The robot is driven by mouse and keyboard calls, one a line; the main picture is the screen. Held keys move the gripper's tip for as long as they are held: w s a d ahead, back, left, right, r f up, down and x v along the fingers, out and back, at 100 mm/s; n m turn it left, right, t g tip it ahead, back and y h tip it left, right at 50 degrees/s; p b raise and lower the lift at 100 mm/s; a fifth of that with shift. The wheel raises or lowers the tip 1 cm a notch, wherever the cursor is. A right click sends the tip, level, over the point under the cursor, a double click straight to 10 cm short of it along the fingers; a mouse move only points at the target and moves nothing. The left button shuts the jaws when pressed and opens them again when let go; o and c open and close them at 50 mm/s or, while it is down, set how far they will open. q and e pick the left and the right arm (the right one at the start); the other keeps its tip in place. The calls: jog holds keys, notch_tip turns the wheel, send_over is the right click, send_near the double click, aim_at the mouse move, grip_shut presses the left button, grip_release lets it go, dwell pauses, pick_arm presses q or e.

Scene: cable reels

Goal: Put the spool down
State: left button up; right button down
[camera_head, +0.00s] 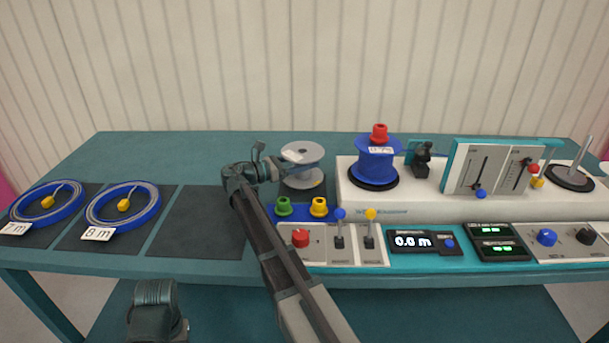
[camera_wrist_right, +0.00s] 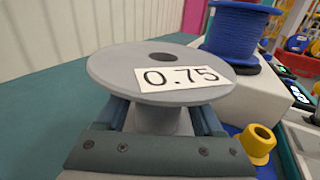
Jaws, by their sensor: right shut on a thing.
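The fingertips are hidden by the spool in the wrist view. A dark pad (camera_head: 292,190) lies under the spool; I cannot tell whether the lower flange touches it.
A blue spool (camera_head: 377,160) with a red knob sits on the white machine (camera_head: 430,207) to the right. Green (camera_head: 284,207) and yellow (camera_head: 318,207) knobs stand just in front. Blue cable coils (camera_head: 122,205) lie on mats at left; one mat (camera_head: 200,222) is bare.

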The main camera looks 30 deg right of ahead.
jog(key=shift+f+b, duration=1.65)
jog(key=shift+f, duration=0.15)
jog(key=shift+f, duration=0.25)
jog(key=shift+c, duration=0.2)
grip_release()
jog(key=shift+r, duration=0.1)
jog(key=shift+r, duration=0.1)
jog(key=shift+a+r, duration=0.1)
jog(key=shift+a, duration=0.1)
jog(key=a, duration=0.7)
jog(key=w+a, duration=0.1)
jog(key=a, duration=0.3)
jog(key=shift+a, duration=0.35)
